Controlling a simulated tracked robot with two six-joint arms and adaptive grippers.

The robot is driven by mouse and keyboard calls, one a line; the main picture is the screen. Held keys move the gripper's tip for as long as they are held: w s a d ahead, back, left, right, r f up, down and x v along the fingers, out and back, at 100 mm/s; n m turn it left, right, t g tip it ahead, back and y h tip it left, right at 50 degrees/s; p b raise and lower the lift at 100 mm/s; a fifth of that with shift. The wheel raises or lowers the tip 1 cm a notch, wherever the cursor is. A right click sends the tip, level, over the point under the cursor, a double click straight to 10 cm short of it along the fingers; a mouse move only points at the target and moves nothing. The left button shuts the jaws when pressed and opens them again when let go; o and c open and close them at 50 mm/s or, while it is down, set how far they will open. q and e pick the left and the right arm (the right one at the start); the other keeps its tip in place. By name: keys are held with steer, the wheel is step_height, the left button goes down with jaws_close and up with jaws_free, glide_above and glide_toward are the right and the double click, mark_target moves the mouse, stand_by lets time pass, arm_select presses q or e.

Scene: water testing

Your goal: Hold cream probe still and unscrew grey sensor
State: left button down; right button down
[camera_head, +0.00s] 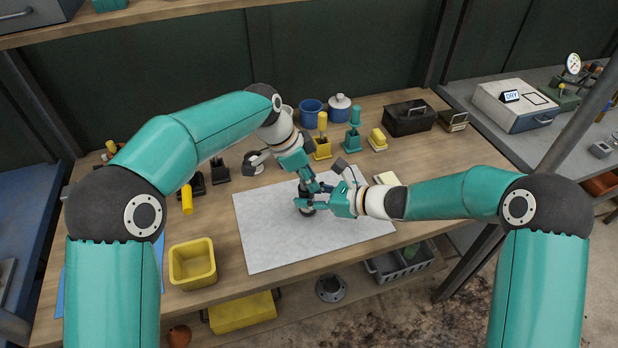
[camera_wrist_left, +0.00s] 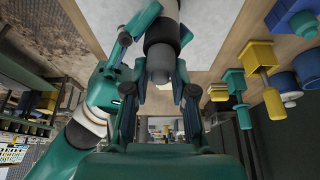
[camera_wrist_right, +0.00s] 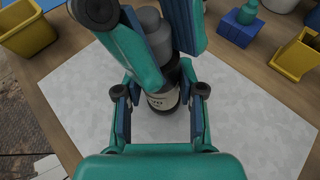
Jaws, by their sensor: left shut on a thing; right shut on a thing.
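The probe (camera_head: 307,211) stands upright on the pale mat (camera_head: 275,240), mostly hidden by both grippers in the head view. Its cream, lettered band (camera_wrist_right: 163,100) shows low in the right wrist view, on a dark body. The grey sensor (camera_wrist_left: 160,58) is a stepped grey cylinder at the top of the probe; it also shows in the right wrist view (camera_wrist_right: 150,20). My left gripper (camera_head: 304,183) comes from above and is shut on the grey sensor. My right gripper (camera_head: 306,203) comes from the right and is shut on the probe's lower body. I cannot see whether any thread shows.
A yellow bin (camera_head: 192,264) stands left of the mat. Yellow (camera_head: 322,138) and teal (camera_head: 353,130) tools in stands, a blue pot (camera_head: 311,112) and a black case (camera_head: 408,117) are behind it. The mat around the grippers is clear.

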arm_select(q)
steer(key=shift+s+f+n, duration=0.15)
steer(key=shift+s+n, duration=0.15)
steer(key=shift+s, duration=0.05)
steer(key=n, duration=0.2)
steer(key=n+t+y, duration=0.1)
steer(key=n, duration=0.1)
steer(key=shift+d+n+t, duration=0.1)
steer(key=shift+n+t, duration=0.2)
steer(key=shift+s, duration=0.1)
steer(key=n+t+y, duration=0.1)
steer(key=n, duration=0.3)
steer(key=shift+n, duration=0.4)
steer(key=shift+y, duration=0.3)
steer(key=shift+f, duration=0.1)
steer(key=n+y, duration=0.1)
steer(key=n, duration=0.4)
steer(key=shift+s+d+t+y, duration=0.1)
steer(key=shift+d+t+y, duration=0.1)
steer(key=shift+t+y, duration=0.15)
